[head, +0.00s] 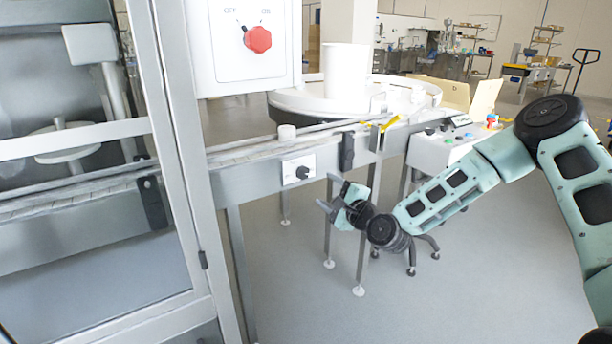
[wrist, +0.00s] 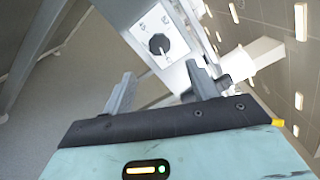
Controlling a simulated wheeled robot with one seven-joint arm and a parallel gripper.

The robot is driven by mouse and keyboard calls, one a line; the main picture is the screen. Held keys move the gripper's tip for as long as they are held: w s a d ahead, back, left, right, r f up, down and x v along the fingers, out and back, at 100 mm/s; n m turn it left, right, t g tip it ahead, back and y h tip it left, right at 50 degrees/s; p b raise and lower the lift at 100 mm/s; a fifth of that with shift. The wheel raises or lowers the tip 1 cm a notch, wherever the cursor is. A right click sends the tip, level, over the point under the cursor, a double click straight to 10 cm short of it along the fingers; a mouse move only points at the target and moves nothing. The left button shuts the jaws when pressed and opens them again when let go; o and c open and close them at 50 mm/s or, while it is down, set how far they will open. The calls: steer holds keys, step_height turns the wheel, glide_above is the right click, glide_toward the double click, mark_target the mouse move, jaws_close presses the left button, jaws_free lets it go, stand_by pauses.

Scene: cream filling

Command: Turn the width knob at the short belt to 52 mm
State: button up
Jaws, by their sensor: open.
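The width knob (head: 302,172) is a small black knob on a white plate (head: 290,163) on the front side of the short belt (head: 250,150). In the wrist view the knob (wrist: 159,44) is a dark round shape with a pale pointer, beyond the fingers and above the gap between them. Its scale is too small to read. My gripper (head: 329,193) is open and empty, to the right of the knob and slightly lower, apart from it. In the wrist view both fingers of my gripper (wrist: 162,88) stand well apart, with nothing between them.
A glass-doored metal cabinet (head: 180,150) stands at the left. A round table (head: 300,103) and a button panel (head: 440,150) lie behind my gripper. Belt legs (head: 330,225) stand close by; open floor lies below.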

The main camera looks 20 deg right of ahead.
mark_target(305, 174)
steer(key=x, duration=1.1)
steer(key=shift+f, duration=0.1)
steer(key=shift+c, duration=0.3)
steer(key=c, duration=0.9)
